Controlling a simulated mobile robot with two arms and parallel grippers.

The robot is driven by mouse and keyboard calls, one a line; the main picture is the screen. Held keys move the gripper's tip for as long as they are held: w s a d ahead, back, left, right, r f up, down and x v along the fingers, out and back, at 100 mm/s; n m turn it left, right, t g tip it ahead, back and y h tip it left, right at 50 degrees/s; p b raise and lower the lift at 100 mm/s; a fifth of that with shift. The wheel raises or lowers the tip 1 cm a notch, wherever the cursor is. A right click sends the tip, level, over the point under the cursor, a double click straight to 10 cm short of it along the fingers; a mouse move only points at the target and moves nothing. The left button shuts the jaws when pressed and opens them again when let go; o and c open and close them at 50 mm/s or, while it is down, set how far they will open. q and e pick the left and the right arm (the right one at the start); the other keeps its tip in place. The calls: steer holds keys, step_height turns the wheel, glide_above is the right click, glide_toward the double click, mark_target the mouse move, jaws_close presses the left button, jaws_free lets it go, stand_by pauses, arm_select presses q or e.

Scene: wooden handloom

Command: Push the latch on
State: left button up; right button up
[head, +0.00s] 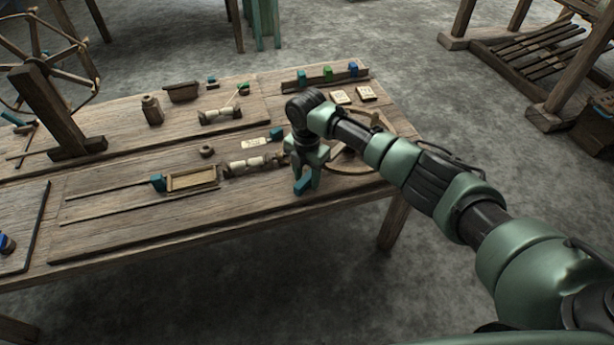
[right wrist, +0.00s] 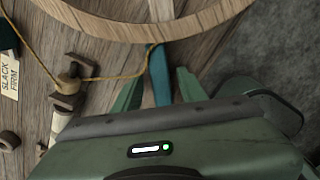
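A teal piece (right wrist: 158,75), which may be the latch, lies between the two fingers of my right gripper (right wrist: 160,90) in the right wrist view. The fingers stand apart with small gaps beside it, so the gripper looks open. In the head view the teal piece (head: 303,187) shows just below my right gripper (head: 308,172), at the table's front right edge. A round wooden rim (right wrist: 150,27) is just beyond the fingers; in the head view my arm covers part of it. My left gripper is not in view.
The wooden table (head: 215,222) holds a spool (head: 247,166), a small tray (head: 192,180) and a rack with coloured pegs (head: 318,78). A "SLACK FIRM" label (right wrist: 9,77) and a cord (right wrist: 105,77) lie left of the fingers. Floor is free at the front.

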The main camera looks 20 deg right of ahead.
mark_target(307, 177)
steer(key=shift+r, duration=0.15)
step_height(307, 177, up, 8)
steer(key=shift+f+p, duration=0.25)
steer(key=shift+p, duration=0.45)
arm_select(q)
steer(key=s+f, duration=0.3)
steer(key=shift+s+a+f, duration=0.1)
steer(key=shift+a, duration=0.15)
arm_select(e)
steer(key=shift+f, duration=0.1)
